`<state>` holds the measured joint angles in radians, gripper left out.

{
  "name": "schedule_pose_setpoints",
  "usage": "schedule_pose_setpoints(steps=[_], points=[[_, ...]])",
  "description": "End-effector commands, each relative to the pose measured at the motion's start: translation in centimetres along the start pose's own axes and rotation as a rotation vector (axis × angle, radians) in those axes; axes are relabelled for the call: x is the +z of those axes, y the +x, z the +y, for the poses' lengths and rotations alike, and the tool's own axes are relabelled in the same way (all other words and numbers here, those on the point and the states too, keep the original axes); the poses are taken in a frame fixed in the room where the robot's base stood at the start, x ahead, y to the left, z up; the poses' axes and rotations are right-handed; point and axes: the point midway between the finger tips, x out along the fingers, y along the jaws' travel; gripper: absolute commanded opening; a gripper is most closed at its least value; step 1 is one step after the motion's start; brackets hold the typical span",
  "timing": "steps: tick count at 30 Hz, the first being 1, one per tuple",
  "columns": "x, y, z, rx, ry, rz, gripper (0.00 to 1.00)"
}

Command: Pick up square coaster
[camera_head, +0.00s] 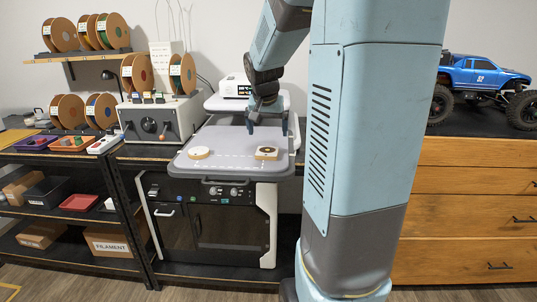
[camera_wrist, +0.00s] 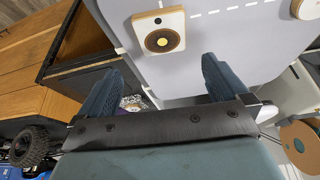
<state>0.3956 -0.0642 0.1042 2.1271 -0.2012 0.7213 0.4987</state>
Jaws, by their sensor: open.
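The square coaster (camera_head: 266,153) is wooden-edged with a dark ring in its middle and lies flat on the right part of the grey tray-like top (camera_head: 225,171). A round pale coaster (camera_head: 198,153) lies to its left. My gripper (camera_head: 267,124) is above and behind the square coaster, pointing down, apart from it. In the wrist view my gripper (camera_wrist: 160,72) has its two fingers spread with nothing between them. The square coaster (camera_wrist: 179,17) is beyond the fingertips there, and part of the round coaster (camera_wrist: 308,9) shows at the top right corner.
A white dashed outline marks the grey top. A control box (camera_head: 160,118) with spools on it stands to the left. A white device (camera_head: 236,88) is behind the top. A blue RC crawler (camera_head: 482,75) sits on the wooden drawers (camera_head: 470,205) at the right.

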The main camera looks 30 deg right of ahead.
Motion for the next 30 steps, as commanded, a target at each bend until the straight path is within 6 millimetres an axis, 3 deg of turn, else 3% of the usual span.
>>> schedule_pose_setpoints(steps=[4,11,21,30], points=[[0.0,1.9,0.0,0.001,0.0,0.0,1.0],[0.1,3.1,-0.1,0.0,-0.001,0.0,1.0],[0.8,7.2,-0.4,0.0,0.0,-0.001,1.0],[0.8,7.8,-0.5,0.0,-0.002,0.0,1.0]])
